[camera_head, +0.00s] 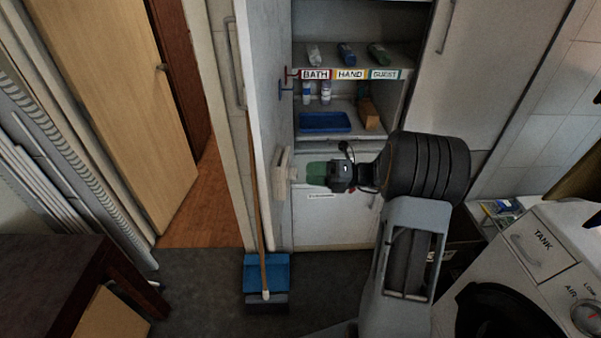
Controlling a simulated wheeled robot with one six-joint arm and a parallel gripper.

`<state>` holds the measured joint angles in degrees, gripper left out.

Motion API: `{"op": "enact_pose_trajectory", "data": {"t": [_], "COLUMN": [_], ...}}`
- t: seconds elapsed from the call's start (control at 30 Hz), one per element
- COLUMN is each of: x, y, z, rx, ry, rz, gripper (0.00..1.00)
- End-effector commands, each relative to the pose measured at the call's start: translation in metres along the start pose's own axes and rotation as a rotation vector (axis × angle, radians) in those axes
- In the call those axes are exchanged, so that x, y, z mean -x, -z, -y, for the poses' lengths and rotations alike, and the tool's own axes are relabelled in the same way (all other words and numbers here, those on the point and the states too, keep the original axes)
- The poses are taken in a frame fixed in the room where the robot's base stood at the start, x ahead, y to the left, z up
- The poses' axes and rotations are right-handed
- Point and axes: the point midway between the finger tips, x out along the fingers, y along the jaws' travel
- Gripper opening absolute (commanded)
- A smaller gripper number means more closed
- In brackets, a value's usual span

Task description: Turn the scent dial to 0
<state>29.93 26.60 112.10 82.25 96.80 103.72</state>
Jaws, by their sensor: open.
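My gripper (308,173) reaches left across the open cabinet, with its green fingers at a small off-white box (281,175) on the inner side of the open cabinet door (262,120). The fingers are open. I cannot tell whether they touch the box or only sit close to it. No dial marked scent can be made out; the face of the box toward the gripper is too small and partly covered to read.
The cabinet holds small bottles, a blue tray (325,122) and shelf labels BATH, HAND and GUEST. A broom and blue dustpan (266,275) stand below the door. At right, a white machine (540,250) has a round dial (588,317) near the word AIR. A dark table (60,275) is at left.

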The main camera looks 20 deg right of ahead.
Motion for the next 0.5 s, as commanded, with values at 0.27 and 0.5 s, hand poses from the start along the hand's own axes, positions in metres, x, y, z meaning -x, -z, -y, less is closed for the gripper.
{"op": "enact_pose_trajectory", "data": {"t": [0.27, 0.5], "x": [-0.031, -0.038], "y": [0.000, 0.000], "z": [-0.001, 0.000], "rx": [-0.001, 0.000], "ry": [-0.001, 0.001], "rz": [-0.002, -0.001], "gripper": [0.61, 0.61]}}
